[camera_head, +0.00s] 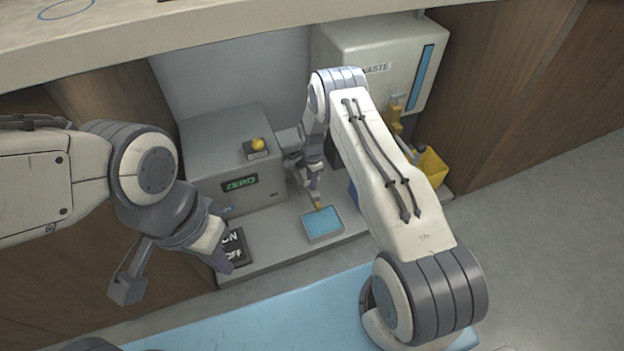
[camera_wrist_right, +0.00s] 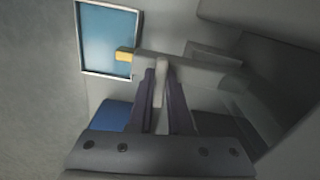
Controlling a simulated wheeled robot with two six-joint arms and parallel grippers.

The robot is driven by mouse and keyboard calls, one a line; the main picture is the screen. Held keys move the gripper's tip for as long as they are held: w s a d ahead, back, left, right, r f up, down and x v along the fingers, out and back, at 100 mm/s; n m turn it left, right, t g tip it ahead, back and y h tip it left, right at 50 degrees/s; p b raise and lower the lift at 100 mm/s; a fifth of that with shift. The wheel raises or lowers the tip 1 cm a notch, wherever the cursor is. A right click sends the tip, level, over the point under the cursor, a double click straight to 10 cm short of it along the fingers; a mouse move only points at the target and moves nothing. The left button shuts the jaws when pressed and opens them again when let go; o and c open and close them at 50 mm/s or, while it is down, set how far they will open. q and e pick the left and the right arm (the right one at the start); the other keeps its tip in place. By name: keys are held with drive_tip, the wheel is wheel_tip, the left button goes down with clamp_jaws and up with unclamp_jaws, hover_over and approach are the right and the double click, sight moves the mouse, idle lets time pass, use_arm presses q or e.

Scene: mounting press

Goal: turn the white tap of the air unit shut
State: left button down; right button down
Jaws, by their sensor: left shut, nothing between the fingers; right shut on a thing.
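My right gripper (camera_head: 315,190) is low in front of the grey machine's right side, and the right arm hides part of the area behind it. In the right wrist view the dark fingers of this gripper (camera_wrist_right: 161,95) are shut on a narrow white piece (camera_wrist_right: 161,72), which looks like the white tap. A pale bar (camera_wrist_right: 190,70) with a yellow end (camera_wrist_right: 125,55) lies across just beyond the fingertips. The air unit's body cannot be told clearly. My left gripper (camera_head: 223,262) is shut and empty, in front of the ON/OFF plate.
A grey machine (camera_head: 235,125) with a yellow knob (camera_head: 257,144) and a green ZERO display stands on the shelf. A blue-topped tray (camera_head: 322,225) lies before it. The ON/OFF plate (camera_head: 236,250) is partly hidden.

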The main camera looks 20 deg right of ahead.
drive_tip(key=shift+m, duration=0.5)
idle(0.3)
drive_tip(key=c, duration=0.8)
unclamp_jaws()
drive_tip(key=shift+c, duration=0.2)
drive_tip(key=shift+r, duration=0.15)
wheel_tip(320, 180, up, 10)
drive_tip(key=p, duration=0.5)
drive_tip(key=shift+r, duration=0.15)
